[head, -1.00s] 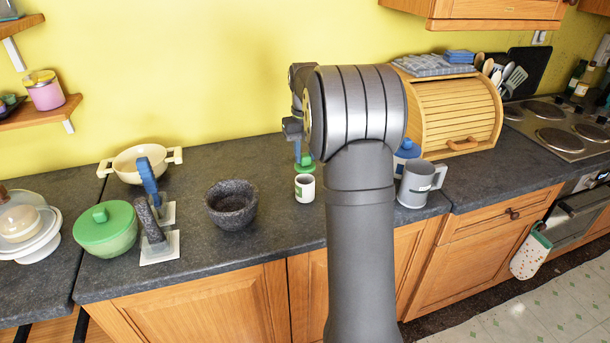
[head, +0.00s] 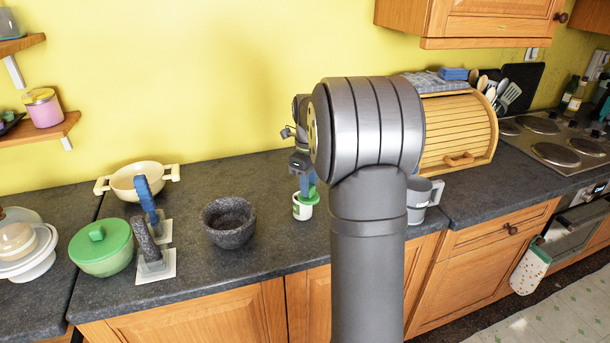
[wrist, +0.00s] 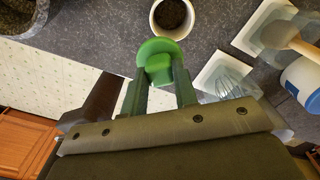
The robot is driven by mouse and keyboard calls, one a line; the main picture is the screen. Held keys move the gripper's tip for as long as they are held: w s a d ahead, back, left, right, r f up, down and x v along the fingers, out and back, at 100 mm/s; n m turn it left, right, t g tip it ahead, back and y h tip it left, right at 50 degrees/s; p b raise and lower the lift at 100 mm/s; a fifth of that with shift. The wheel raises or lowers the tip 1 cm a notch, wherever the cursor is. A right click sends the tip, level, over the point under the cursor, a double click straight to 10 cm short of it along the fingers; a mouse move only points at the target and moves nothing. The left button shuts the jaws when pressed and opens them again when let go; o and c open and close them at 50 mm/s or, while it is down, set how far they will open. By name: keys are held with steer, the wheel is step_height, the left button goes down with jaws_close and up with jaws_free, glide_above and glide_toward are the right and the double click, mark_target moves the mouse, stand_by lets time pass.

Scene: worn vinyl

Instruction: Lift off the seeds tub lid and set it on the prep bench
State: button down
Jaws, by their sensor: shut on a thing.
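The seeds tub (head: 302,212) is a small white pot on the dark worktop (head: 262,250). In the wrist view the tub (wrist: 172,8) is uncovered and dark contents show inside. The round green lid (head: 311,197) is off the tub, held close in front of it in the head view. My gripper (head: 304,180) is shut on the lid's raised knob. The wrist view shows the lid (wrist: 152,48) between the fingertips of my gripper (wrist: 159,82), just below the tub in the picture. I cannot tell the lid's exact height above the worktop.
A dark stone mortar (head: 229,222) stands left of the tub, and a grey mug (head: 421,198) right. In the wrist view, white tiles (wrist: 219,72) with a whisk and a blue-and-white container (wrist: 302,80) lie right. The worktop between mortar and tub is clear.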

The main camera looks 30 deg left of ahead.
steer(key=s+d+f+n, duration=0.3)
steer(key=s+d+n, duration=0.1)
steer(key=n, duration=0.6)
steer(key=shift+s+d, duration=0.4)
steer(key=shift+s, duration=0.05)
steer(key=shift+f, duration=0.1)
steer(key=shift+f, duration=2.35)
steer(key=shift+f, duration=0.6)
steer(key=c, duration=1.1)
jaws_free()
steer(key=shift+o, duration=0.2)
steer(key=shift+r, duration=0.15)
